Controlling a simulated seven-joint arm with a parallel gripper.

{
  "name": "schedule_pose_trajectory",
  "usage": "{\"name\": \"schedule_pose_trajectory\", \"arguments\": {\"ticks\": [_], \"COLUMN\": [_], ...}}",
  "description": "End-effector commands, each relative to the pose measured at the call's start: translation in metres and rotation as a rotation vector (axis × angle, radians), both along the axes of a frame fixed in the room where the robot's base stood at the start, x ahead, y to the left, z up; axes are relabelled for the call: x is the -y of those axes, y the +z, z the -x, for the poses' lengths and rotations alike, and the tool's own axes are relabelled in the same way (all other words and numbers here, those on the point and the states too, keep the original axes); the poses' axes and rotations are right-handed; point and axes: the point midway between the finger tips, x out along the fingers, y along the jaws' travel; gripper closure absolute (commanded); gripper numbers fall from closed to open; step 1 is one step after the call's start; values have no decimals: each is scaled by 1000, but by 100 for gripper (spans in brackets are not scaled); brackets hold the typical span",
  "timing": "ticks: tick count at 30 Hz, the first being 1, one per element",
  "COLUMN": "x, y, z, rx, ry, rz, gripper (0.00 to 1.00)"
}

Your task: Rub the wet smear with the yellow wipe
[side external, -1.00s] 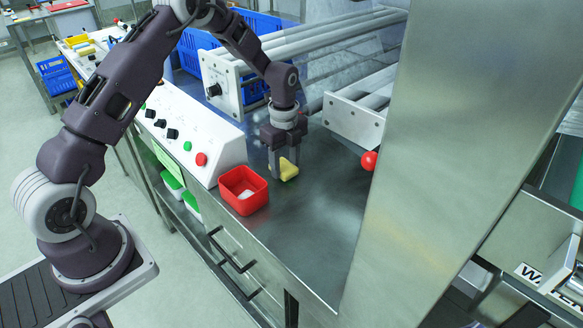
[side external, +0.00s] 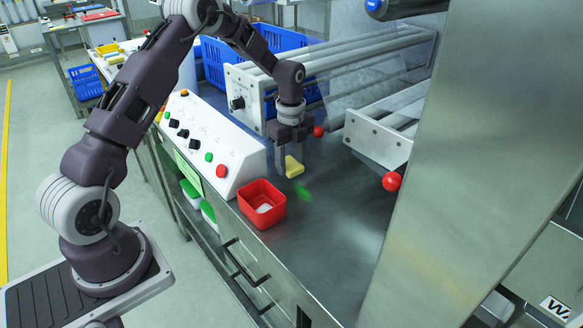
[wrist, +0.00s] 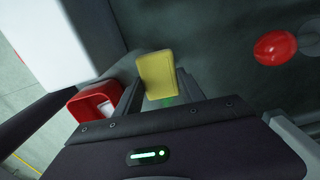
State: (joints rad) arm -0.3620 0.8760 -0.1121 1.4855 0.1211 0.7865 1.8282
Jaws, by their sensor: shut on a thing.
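My gripper (side external: 293,162) is shut on the yellow wipe (side external: 293,167), a small block-like pad, and points down over the steel worktop. The wipe also shows between the fingers in the wrist view (wrist: 157,75). I cannot tell whether it touches the worktop. In the wrist view a bit of green (wrist: 168,101) shows at the wipe's lower edge; the rest is hidden.
A red open box (side external: 262,204) with something white inside stands front left of the gripper. A sloped white control panel (side external: 212,145) runs along the left. White roller frames with red knobs (side external: 391,181) stand behind and right.

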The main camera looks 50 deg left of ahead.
Motion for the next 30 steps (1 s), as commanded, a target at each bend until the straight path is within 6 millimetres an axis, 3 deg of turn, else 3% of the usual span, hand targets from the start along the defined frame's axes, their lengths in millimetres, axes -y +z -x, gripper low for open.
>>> {"name": "schedule_pose_trajectory", "arguments": {"ticks": [13,30], "x": [0,0], "y": [37,38], "z": [0,0], "rx": [1,-1], "ry": [0,0], "rz": [-1,0], "gripper": [86,86]}}
